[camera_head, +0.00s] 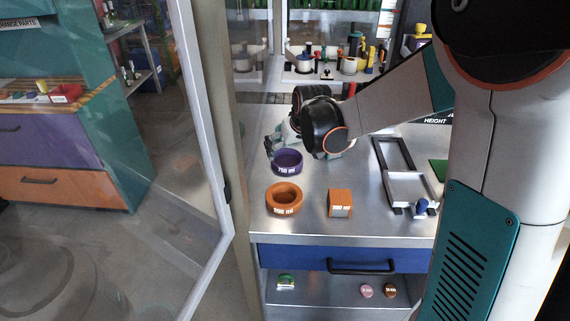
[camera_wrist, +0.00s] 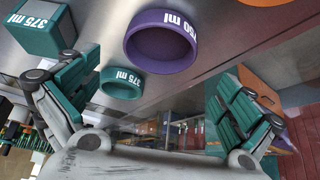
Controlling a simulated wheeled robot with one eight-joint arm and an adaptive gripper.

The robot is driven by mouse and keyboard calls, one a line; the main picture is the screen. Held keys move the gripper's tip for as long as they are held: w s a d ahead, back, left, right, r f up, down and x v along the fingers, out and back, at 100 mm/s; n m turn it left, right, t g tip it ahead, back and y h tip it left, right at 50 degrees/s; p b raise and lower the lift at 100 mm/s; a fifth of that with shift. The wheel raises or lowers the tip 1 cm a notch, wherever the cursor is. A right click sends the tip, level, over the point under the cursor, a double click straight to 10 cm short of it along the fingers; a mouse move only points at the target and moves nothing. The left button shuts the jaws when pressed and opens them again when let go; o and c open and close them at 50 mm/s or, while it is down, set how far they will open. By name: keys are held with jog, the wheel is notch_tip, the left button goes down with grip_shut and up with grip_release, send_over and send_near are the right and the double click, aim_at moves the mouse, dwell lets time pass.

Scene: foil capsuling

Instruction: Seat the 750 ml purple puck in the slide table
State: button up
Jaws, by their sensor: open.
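The 750 ml purple puck (camera_head: 287,164) is a round ring-shaped cup standing on the metal bench, its label facing the head camera. In the wrist view the purple puck (camera_wrist: 160,52) is upside down in the picture, beyond and between the fingers. My gripper (camera_head: 279,146) is just behind the puck in the head view, partly hidden by my wrist. In the wrist view my gripper (camera_wrist: 160,85) has its two teal-padded fingers wide apart with nothing between them. The slide table (camera_head: 410,187), a pale plate in dark rails with a blue knob, is on the bench at right.
An orange 200 ml ring (camera_head: 284,198) and an orange block (camera_head: 340,203) stand in front of the puck. A teal 375 ml ring (camera_wrist: 122,83) and teal block (camera_wrist: 38,27) are close to one finger. A glass door (camera_head: 205,130) stands at left.

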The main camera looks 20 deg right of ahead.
aim_at(286, 161)
jog(key=b+x, duration=0.2)
jog(key=x, duration=0.4)
jog(key=shift+f, duration=0.3)
jog(key=c, duration=1.1)
